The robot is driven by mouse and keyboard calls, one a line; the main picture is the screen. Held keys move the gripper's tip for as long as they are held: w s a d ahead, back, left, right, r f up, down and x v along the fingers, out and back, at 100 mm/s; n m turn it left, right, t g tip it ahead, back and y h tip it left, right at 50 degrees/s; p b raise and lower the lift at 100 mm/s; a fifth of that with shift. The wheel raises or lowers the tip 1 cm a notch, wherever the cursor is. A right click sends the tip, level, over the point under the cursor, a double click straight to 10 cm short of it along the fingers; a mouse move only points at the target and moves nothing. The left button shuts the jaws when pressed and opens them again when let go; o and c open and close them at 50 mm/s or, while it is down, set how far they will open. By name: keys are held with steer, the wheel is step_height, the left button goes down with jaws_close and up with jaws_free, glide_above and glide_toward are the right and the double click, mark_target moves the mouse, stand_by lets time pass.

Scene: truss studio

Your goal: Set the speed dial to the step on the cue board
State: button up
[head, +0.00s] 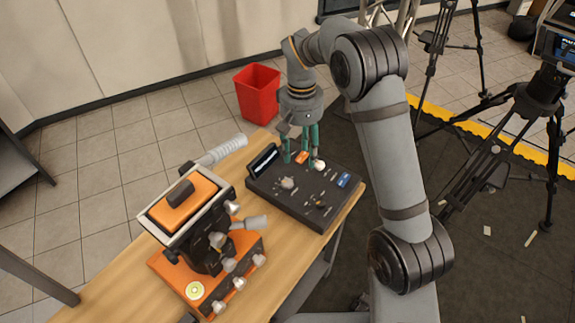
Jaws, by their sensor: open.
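A dark control console (270,197) lies on the wooden table. It carries a grey round dial (288,184) at its left middle and a pale knob (319,165) near its back right. I cannot tell which of these is the speed dial, and no dial marks are readable. A small tilted display (264,160) stands at the console's back left; its text is too small to read, and I cannot tell whether it is the cue board. My gripper (300,158) points down over the console's back part, its green fingers apart. One finger is close to the pale knob; contact is unclear.
An orange machine (170,272) with a tilted orange-topped plate and several pale knobs stands left of the console. An orange button (302,156) and a blue button (343,180) are on the console. A red bin (257,92) stands behind the table; tripods (500,130) stand at right.

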mark_target(287, 181)
steer(key=a+f, duration=0.1)
steer(key=f, duration=0.3)
steer(key=w+a+f+n+p, duration=0.1)
steer(key=f, duration=0.3)
steer(key=a+f+n+t+p, duration=0.1)
steer(key=a+f, duration=0.1)
steer(key=f, duration=0.3)
steer(key=shift+w, duration=0.15)
steer(key=shift+c, duration=1)
steer(key=c, duration=0.4)
